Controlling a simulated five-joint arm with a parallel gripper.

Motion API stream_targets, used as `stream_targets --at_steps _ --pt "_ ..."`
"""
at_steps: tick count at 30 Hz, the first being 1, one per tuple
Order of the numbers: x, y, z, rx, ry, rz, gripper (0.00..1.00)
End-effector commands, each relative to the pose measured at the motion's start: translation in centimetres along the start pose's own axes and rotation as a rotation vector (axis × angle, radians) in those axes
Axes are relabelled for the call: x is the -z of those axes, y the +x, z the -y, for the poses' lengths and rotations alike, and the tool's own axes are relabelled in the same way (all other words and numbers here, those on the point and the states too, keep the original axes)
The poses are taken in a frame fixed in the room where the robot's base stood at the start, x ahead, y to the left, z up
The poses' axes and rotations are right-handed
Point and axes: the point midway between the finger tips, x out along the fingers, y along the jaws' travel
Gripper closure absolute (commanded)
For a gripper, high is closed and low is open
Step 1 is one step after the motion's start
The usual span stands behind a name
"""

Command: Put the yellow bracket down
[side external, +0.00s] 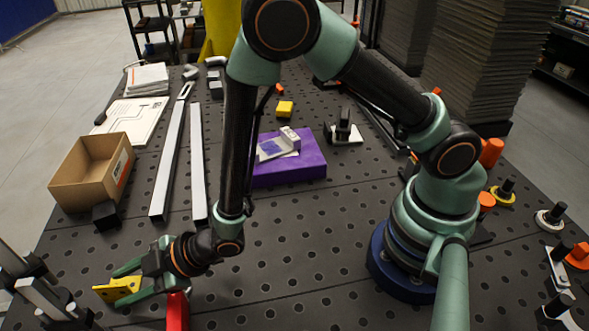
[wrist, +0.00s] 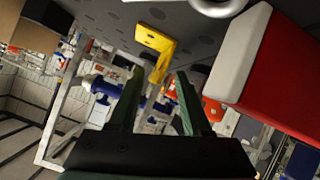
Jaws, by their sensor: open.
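The yellow bracket (side external: 113,291) is an L-shaped piece at the near left of the side view, at the tips of my gripper (side external: 126,285). In the wrist view the yellow bracket (wrist: 155,40) lies just beyond and between the fingertips of my gripper (wrist: 159,75). The two fingers stand apart with a gap between them. I cannot tell whether a finger still touches the bracket, or whether the bracket rests fully on the dark perforated table (side external: 290,235).
A red block (side external: 177,312) stands close beside my gripper; the red and white block (wrist: 262,62) fills the right of the wrist view. Metal bars (side external: 40,295) are at the near left. A cardboard box (side external: 85,170) and purple block (side external: 300,170) stand farther back.

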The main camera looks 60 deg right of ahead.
Motion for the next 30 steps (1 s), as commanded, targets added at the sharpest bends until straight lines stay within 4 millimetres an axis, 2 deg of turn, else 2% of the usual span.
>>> stream_targets --at_steps 3,7,17,18,21,30 --pt "0.0 1.6 -0.2 -0.003 0.0 0.001 0.51" --pt "0.0 2.8 -0.2 -0.003 0.0 0.001 0.51" --pt "0.1 3.2 -0.2 -0.002 0.0 0.001 0.51" --pt "0.1 3.2 -0.2 -0.002 0.0 0.001 0.67" --pt "0.1 3.2 -0.2 -0.002 0.0 0.001 1.0" --pt "0.1 3.2 -0.2 -0.002 0.0 0.001 1.0"
